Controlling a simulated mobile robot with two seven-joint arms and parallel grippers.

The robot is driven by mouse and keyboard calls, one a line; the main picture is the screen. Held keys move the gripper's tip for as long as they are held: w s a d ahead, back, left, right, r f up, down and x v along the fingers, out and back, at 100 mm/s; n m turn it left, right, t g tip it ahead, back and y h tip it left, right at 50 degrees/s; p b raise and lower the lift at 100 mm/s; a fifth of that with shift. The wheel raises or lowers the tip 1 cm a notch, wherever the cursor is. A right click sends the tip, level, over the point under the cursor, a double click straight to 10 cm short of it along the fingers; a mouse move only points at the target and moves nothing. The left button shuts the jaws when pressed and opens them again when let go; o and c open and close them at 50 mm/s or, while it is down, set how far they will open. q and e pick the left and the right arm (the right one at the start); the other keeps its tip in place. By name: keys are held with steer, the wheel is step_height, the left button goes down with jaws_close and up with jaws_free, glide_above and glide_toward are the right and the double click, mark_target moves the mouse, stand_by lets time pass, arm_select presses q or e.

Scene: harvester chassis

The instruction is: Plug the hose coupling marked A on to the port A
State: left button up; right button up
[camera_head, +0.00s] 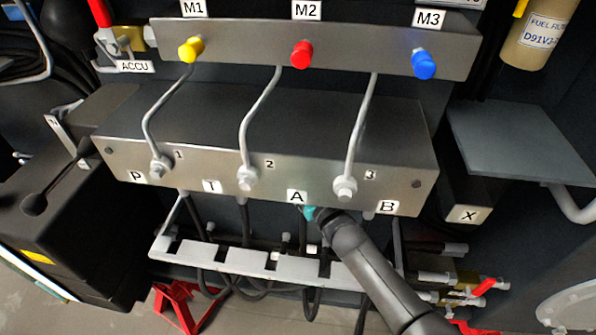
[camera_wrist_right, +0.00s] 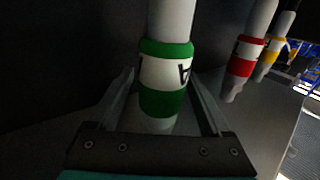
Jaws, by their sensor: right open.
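The valve block (camera_head: 225,180) carries a label A (camera_head: 297,197) on its lower front edge. Port A is underneath and hidden from the head camera. My right arm comes in from the lower right, and its gripper (camera_head: 309,212) is just below that label, mostly hidden by the wrist. In the right wrist view, the coupling marked A (camera_wrist_right: 165,73), white with green bands, stands between the two open fingers of my right gripper (camera_wrist_right: 165,88). Whether a finger touches it, and whether it is seated in anything, I cannot tell. My left gripper is not in view.
A slotted pale rack (camera_head: 235,262) with dark hoses is below the block. A red-banded coupling (camera_wrist_right: 243,58) and a yellow-banded one (camera_wrist_right: 272,52) stand right of the coupling marked A. A grey plate (camera_head: 525,140) juts out at right; a lever box (camera_head: 70,220) stands at left.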

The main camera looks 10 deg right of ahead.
steer(key=p+v, duration=0.2)
steer(key=v, duration=1.3)
steer(key=shift+s, duration=0.15)
